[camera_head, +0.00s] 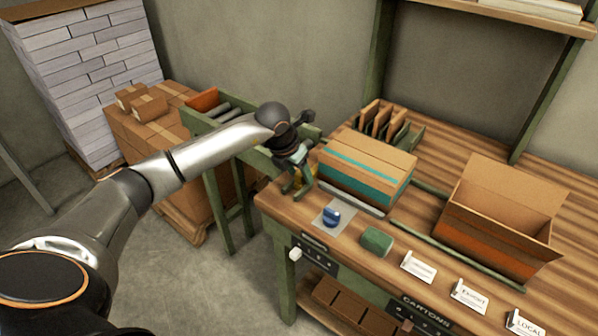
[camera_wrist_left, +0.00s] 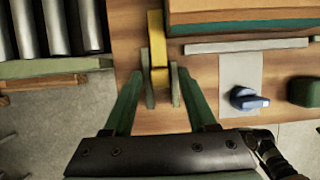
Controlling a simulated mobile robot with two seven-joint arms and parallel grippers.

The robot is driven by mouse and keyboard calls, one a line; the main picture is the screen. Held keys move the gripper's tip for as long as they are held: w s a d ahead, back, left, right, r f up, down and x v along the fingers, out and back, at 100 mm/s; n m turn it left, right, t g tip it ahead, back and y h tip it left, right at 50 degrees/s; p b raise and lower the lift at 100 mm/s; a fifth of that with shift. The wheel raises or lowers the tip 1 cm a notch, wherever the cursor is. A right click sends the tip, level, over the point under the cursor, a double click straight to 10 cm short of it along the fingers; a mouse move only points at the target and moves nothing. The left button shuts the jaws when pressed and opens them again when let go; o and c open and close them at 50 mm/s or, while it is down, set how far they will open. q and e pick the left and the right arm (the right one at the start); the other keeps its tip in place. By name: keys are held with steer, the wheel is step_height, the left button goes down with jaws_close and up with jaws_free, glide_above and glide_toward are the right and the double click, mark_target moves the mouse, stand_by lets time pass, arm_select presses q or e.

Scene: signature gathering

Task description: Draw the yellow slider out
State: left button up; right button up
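The yellow slider (camera_wrist_left: 157,48) lies along the wooden bench top, beside the cardboard box with the green band, in the left wrist view. My left gripper (camera_wrist_left: 162,82) is over the bench with its green fingers on either side of the slider's near end. The finger pads appear to touch it and to be shut on it. In the head view, my left gripper (camera_head: 298,183) points down at the bench's left end and hides most of the slider. My right gripper is not in view.
A cardboard box with a green band (camera_head: 365,170) stands right of the gripper. A blue knob (camera_head: 332,217) on a grey plate and a green block (camera_head: 377,241) lie nearby. An open carton (camera_head: 500,218) is farther right. A roller conveyor (camera_head: 225,113) adjoins the bench's left side.

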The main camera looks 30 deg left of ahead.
arm_select(q)
jaws_close()
stand_by(1.3)
